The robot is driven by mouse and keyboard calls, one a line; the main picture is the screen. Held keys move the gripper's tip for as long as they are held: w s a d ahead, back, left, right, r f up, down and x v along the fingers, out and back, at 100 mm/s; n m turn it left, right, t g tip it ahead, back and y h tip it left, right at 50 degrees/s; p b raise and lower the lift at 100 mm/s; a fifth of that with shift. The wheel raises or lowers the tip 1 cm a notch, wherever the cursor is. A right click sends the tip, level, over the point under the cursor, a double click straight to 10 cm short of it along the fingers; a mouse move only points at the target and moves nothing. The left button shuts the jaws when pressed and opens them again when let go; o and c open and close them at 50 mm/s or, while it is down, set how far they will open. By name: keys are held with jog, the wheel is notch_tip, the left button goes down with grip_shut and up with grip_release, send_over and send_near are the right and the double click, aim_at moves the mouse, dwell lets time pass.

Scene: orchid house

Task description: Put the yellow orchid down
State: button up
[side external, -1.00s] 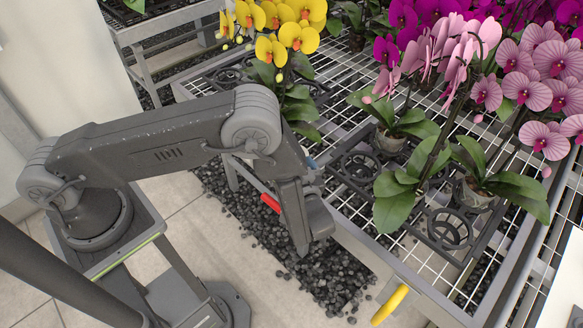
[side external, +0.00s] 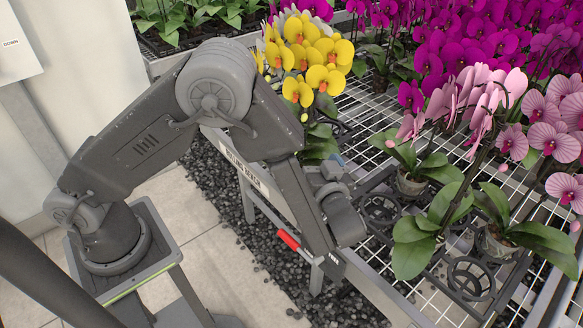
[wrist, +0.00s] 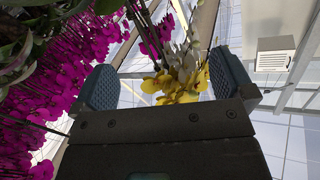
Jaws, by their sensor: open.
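The yellow orchid (side external: 318,62) has several yellow blooms and stands behind my arm, over the left edge of the mesh bench. Its green leaves (side external: 322,142) show beside my forearm; its pot is hidden. My gripper (wrist: 162,84) is open, with its two textured fingers wide apart in the wrist view. The yellow blooms (wrist: 172,86) appear in the gap between the fingers, beyond them, and I see no stem or pot gripped. In the side external view, my arm hides most of the gripper, so its distance to the orchid's pot cannot be told.
The mesh bench (side external: 375,108) carries black ring holders (side external: 470,278), some empty. Pink orchids (side external: 430,160) stand in pots at its right, with a dense magenta group (side external: 440,50) behind. Dark gravel (side external: 222,190) lies on the floor beside the bench. A white box (wrist: 275,57) shows in the wrist view.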

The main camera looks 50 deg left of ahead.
jog(key=w+a+r+m+t+h, duration=0.2)
jog(key=r+t+h, duration=0.35)
jog(key=r, duration=0.55)
jog(key=w+a+r+m+t+h, duration=0.2)
jog(key=r+m+t+h, duration=0.15)
jog(key=r+t, duration=0.55)
jog(key=w+a+r+m+t+h, duration=0.2)
jog(key=r+t+h, duration=0.3)
jog(key=r, duration=0.8)
jog(key=s+a+f+m+g+h, duration=0.65)
jog(key=s+a+f+g, duration=0.75)
jog(key=f, duration=0.3)
notch_tip(320, 180, down, 26)
jog(key=d, duration=0.2)
jog(key=shift+t, duration=0.35)
jog(key=x, duration=1.3)
jog(key=shift+w+r, duration=0.15)
